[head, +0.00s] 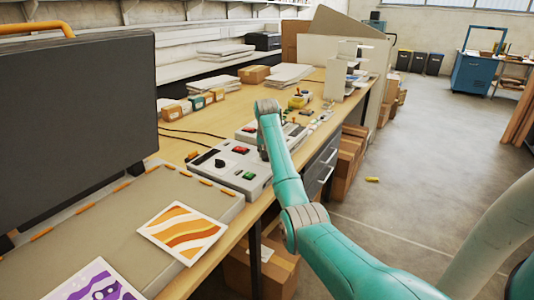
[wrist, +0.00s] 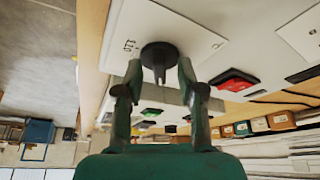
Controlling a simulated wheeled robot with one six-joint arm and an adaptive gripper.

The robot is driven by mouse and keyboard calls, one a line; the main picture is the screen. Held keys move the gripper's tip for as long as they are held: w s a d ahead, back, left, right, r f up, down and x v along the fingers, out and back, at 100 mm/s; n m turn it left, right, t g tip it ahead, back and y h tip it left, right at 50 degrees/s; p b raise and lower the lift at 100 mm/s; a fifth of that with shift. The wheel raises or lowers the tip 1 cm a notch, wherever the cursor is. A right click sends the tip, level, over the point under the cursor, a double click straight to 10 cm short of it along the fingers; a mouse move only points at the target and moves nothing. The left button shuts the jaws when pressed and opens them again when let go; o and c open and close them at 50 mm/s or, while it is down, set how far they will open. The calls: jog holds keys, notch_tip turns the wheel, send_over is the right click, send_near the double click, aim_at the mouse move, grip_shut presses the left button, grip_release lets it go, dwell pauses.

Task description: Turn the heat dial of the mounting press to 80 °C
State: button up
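In the wrist view, which looks upside down, a round black dial (wrist: 160,57) with a pointed grip sits on a pale panel (wrist: 198,42) with small dark marks beside it. My gripper (wrist: 159,78) is open, one finger on each side of the dial; I cannot tell whether they touch it. The marks are too small to read. A red switch (wrist: 236,82) is on the same side as the bench's back. In the head view my arm (head: 283,165) hides the fingers and this dial. A nearer control box (head: 225,180) carries another black knob (head: 219,163).
A large machine with a raised dark lid (head: 75,115) and grey bed (head: 130,200) fills the left. An orange-striped print (head: 182,232) lies on its bed. Boxes (head: 262,268) stand under the bench. The floor (head: 430,185) at right is mostly open.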

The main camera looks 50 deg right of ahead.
jog(key=shift+r, duration=0.1)
jog(key=v, duration=1.1)
jog(key=shift+a+r, duration=0.2)
jog(key=shift+r, duration=0.15)
jog(key=shift+s, duration=0.2)
